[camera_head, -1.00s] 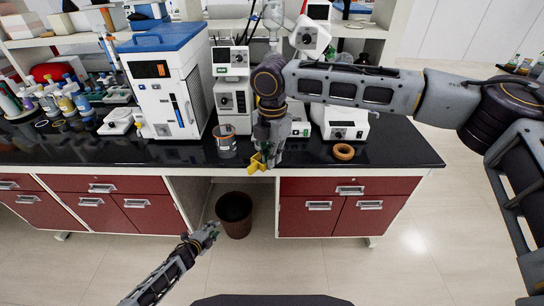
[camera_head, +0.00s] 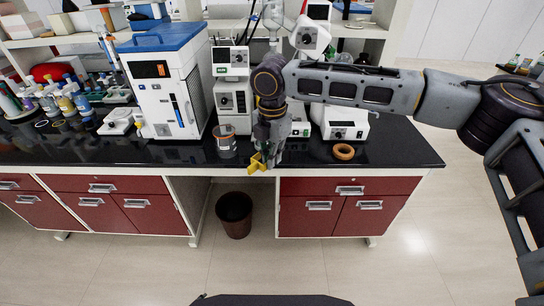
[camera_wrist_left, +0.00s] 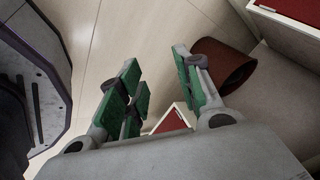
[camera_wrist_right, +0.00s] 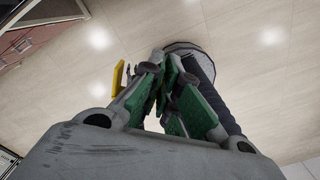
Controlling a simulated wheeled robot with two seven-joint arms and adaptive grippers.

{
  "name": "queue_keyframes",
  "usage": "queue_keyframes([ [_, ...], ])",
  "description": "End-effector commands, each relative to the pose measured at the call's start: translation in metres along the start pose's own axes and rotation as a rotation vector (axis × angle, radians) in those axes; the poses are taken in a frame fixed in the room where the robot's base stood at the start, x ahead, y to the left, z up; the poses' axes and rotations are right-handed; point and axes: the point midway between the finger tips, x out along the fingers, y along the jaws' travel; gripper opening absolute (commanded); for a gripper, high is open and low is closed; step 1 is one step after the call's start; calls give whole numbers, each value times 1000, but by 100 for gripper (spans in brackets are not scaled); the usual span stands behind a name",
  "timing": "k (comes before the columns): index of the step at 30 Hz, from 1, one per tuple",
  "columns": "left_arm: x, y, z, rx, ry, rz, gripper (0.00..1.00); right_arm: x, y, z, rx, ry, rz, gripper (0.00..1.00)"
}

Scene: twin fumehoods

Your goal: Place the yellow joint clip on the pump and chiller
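The yellow joint clip (camera_head: 256,163) is at the fingertips of my right gripper (camera_head: 268,154), over the front edge of the black bench. In the right wrist view the clip (camera_wrist_right: 119,78) shows at the left of the nearly closed green-padded fingers (camera_wrist_right: 160,66), which appear to hold it by a thin part. A tall white unit with a blue top (camera_head: 160,85), probably the chiller, stands on the bench to the left. White stacked units with dials (camera_head: 232,97), probably the pump, stand beside it. My left gripper (camera_wrist_left: 157,66) is open and empty, seen only in the left wrist view.
A grey can (camera_head: 225,142) stands left of my right gripper. An orange ring (camera_head: 343,151) lies on the bench before a white box with a dial (camera_head: 345,124). Bottles (camera_head: 65,100) crowd the left. A brown bin (camera_head: 234,214) stands below the bench gap.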

Motion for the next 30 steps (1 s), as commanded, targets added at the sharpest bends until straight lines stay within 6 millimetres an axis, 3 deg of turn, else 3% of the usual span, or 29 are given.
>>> queue_keyframes([
  [9, -17, 82, 68, -230, -147, 90, 35, 0, 0, 0, 0, 0, 0, 0],
  [18, -43, 159, 123, -429, -290, 160, 35, 0, 0, 0, 0, 0, 0, 0],
  [24, -61, 197, 148, -528, -363, 191, 35, 0, 0, 0, 0, 0, 0, 0],
  [30, -69, 214, 158, -571, -396, 203, 35, 0, 0, 0, 0, 0, 0, 0],
])
